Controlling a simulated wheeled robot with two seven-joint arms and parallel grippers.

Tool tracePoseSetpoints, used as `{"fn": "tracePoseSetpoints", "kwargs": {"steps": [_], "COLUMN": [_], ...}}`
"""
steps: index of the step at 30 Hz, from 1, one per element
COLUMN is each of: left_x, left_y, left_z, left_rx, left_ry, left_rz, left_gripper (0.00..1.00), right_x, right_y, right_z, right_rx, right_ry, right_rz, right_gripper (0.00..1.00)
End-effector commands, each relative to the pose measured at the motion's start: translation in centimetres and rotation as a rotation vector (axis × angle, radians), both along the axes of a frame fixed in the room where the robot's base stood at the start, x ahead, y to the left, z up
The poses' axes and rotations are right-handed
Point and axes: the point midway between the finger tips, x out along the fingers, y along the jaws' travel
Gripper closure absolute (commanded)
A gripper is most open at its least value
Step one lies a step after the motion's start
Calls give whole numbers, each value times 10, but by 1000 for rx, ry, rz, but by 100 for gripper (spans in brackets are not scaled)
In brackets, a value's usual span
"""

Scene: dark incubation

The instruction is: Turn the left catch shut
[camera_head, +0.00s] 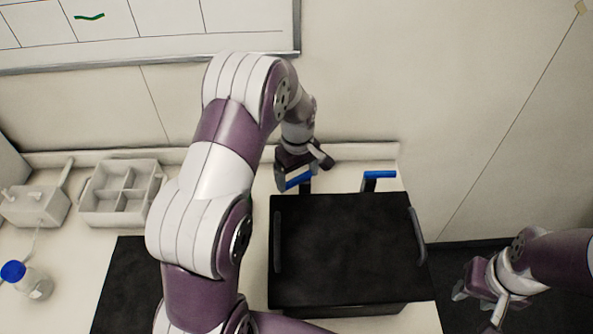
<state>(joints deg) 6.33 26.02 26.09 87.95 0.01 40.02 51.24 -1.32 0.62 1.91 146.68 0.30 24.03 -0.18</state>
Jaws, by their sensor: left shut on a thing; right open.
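A black box (345,250) with a flat lid and dark side handles stands on the bench. At its back edge, the left catch (299,181) has a blue lever, partly hidden by my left gripper (304,172). My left gripper is shut on this catch, whose lever looks slanted. The right catch (379,175) has a blue lever on a dark post, lying roughly level across the picture. My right gripper (481,301) is open and empty, off to the right of the box and apart from it.
A white divided tray (122,213), a small white device (35,206) and a blue-capped bottle (38,286) stand at left. A black mat (120,290) lies partly behind my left arm. The wall rises close behind the catches. The bench ends just right of the box.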

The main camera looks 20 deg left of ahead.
Motion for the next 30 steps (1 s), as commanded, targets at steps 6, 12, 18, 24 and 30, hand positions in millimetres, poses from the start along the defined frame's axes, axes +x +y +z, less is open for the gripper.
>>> {"fn": "tracePoseSetpoints", "kwargs": {"steps": [6, 12, 18, 24, 30], "left_x": [-1, -2, -2, -1, -1], "left_y": [-4, -8, -13, -16, -19], "left_z": [2, 2, 2, 2, 2], "left_rx": [1, 1, 0, 1, 0], "left_ry": [-4, -5, -5, -5, -6], "left_rz": [200, 390, 578, 750, 884], "left_gripper": [39, 39, 39, 39, 39], "right_x": [0, 0, 0, 0, 0], "right_y": [0, 0, 0, 0, 0], "right_z": [3, 5, 7, 9, 9], "right_rx": [0, 0, 0, 0, 0], "right_ry": [0, 0, 0, 0, 0], "right_rz": [0, 0, 0, 0, 0], "right_gripper": [55, 55, 55, 55, 55]}}
